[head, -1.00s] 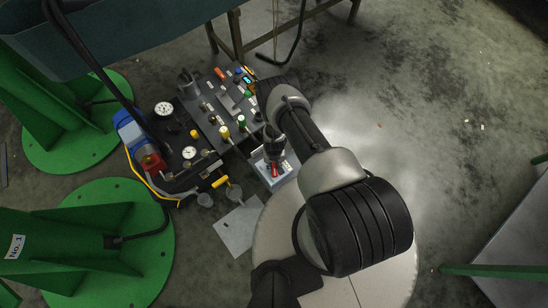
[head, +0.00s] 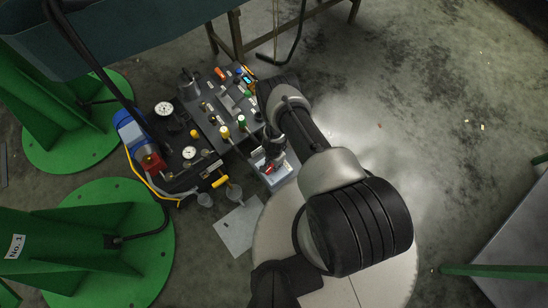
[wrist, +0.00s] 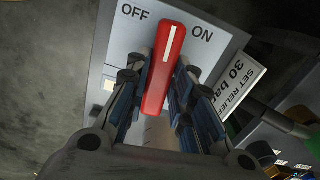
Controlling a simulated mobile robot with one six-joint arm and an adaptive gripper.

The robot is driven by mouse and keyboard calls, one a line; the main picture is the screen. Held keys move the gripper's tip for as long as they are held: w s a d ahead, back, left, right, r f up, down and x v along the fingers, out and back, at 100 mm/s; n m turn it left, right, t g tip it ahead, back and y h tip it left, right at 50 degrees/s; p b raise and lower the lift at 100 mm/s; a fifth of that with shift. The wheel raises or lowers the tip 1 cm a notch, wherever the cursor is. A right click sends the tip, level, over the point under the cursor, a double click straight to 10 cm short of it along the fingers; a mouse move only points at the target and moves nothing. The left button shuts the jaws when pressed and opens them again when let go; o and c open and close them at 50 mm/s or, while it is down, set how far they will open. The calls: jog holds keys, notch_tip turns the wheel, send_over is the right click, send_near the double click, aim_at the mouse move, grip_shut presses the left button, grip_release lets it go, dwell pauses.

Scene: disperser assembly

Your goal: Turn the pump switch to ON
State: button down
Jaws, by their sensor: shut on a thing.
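The pump switch is a red handle (wrist: 164,70) with a white line, on a light grey box (wrist: 188,18) marked OFF at left and ON at right. Its tip points between the two words. My gripper (wrist: 166,82) is shut on the red handle, with one finger on each side of it. In the head view, the box (head: 287,178) stands at the lower right corner of the control panel, and the red handle (head: 268,169) shows only partly beside my gripper (head: 273,160).
A dark control panel (head: 222,128) with several coloured knobs and gauges lies left of the box. A plate reading "SET RELIEF 30 bar" (wrist: 236,82) is close on the right in the wrist view. A flat grey plate (head: 238,228) lies on the floor.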

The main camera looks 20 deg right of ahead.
jog(key=shift+m, duration=0.7)
jog(key=c, duration=1.4)
grip_release()
